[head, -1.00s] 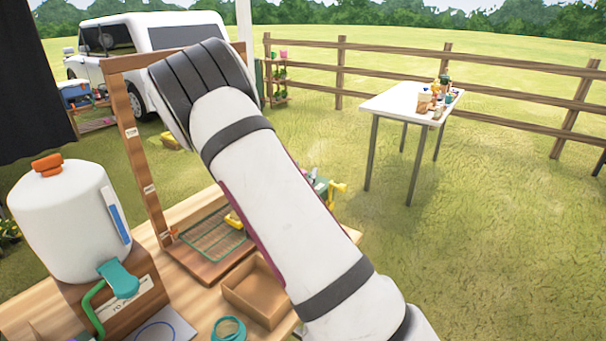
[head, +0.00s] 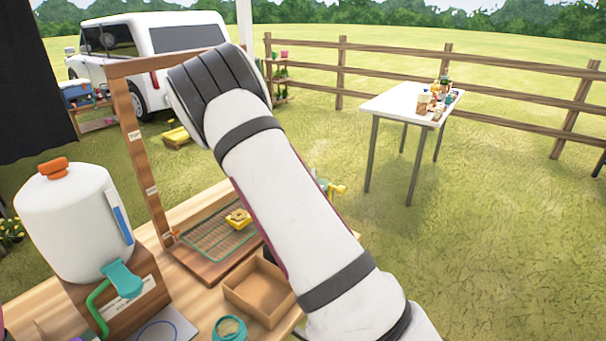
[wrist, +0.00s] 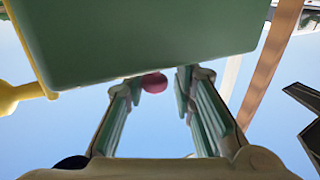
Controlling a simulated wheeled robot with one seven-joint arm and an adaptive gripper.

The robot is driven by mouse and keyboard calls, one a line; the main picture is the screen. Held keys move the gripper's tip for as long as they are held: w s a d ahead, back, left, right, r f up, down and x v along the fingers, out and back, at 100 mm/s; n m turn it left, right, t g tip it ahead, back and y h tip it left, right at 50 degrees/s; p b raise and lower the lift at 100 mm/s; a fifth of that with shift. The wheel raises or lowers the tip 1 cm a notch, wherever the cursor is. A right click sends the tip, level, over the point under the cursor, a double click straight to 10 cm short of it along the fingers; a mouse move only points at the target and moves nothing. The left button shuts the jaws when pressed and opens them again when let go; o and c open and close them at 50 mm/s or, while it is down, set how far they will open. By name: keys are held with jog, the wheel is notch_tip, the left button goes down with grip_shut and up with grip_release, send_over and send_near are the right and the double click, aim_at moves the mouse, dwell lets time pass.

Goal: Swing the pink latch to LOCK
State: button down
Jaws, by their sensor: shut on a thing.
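In the wrist view my gripper (wrist: 156,90) is shut on the pink latch, whose round pink knob (wrist: 154,83) shows between the fingertips. The knob lies just at the lower edge of a large green box-like body (wrist: 145,38), which hides whatever is beyond it. The rest of the latch and any LOCK mark are not visible. In the head view my arm covers the gripper and the latch; only a yellow handle-like part (head: 338,190) shows past the arm's right side.
A wooden frame (head: 136,150) stands on the bench beside a wire rack (head: 205,243) holding a yellow piece (head: 238,218). An open wooden box (head: 240,290), a teal ring (head: 230,327) and a white dispenser (head: 72,222) are nearer. A white table (head: 395,103) stands apart on the grass.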

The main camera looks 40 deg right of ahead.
jog(key=shift+s+d+r+n+t+y+p, duration=0.1)
jog(key=shift+s+d+n+t+y+p, duration=0.1)
jog(key=shift+d+n+t+y+p, duration=0.3)
jog(key=shift+s+d+r+n+t+y+p, duration=0.1)
jog(key=shift+s+d+n+t+y+p, duration=0.05)
jog(key=shift+d+n+t+y, duration=0.65)
jog(key=shift+a+g, duration=0.25)
jog(key=shift+g, duration=0.05)
jog(key=c, duration=1.5)
grip_release()
jog(key=shift+d, duration=0.1)
jog(key=shift+w+a+f, duration=0.1)
jog(key=shift+a+f, duration=0.05)
jog(key=shift+a, duration=0.15)
jog(key=shift+s+a, duration=0.2)
jog(key=v, duration=1.1)
jog(key=shift+s+d, duration=0.1)
jog(key=shift+s, duration=0.15)
